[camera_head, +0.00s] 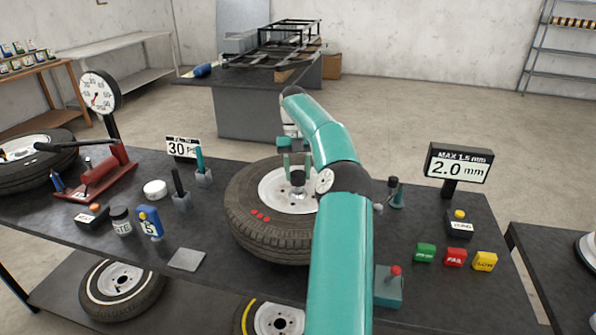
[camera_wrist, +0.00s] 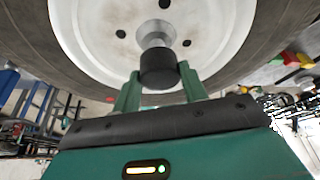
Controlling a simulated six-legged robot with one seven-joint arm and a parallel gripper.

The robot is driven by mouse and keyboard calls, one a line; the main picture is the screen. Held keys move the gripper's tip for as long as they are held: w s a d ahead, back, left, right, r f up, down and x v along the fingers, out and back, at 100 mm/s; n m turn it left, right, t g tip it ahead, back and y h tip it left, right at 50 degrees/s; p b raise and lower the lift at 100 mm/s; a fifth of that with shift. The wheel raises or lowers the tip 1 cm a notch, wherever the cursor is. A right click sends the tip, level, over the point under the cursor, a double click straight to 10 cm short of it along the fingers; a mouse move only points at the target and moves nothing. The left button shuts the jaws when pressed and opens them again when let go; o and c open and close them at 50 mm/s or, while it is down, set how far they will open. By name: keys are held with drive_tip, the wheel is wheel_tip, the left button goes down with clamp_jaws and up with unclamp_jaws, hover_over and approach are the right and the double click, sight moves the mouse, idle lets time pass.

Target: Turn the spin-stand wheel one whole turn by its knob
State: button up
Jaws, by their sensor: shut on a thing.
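The spin-stand wheel (camera_head: 245,222) lies flat on the dark bench, a black tyre around a white rim. Three red dots mark the tyre at its near left side. The wheel's white rim with holes fills the top of the wrist view (camera_wrist: 215,45). The black knob (camera_wrist: 158,70) stands on a metal post on the rim, and it also shows in the head view (camera_head: 298,178). My gripper (camera_head: 297,163) is over the wheel, its green fingers on either side of the knob and shut on it. My arm hides the wheel's right part.
A display reading 2.0 mm (camera_head: 458,168) stands at right behind green, red and yellow blocks (camera_head: 455,257). A red-button box (camera_head: 389,287) is close to my arm. Left are a gauge stand (camera_head: 100,92), a 30 sign (camera_head: 181,147) and small containers.

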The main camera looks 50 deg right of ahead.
drive_tip(key=shift+n, duration=0.5)
drive_tip(key=o, duration=1.4)
drive_tip(key=shift+m, duration=0.3)
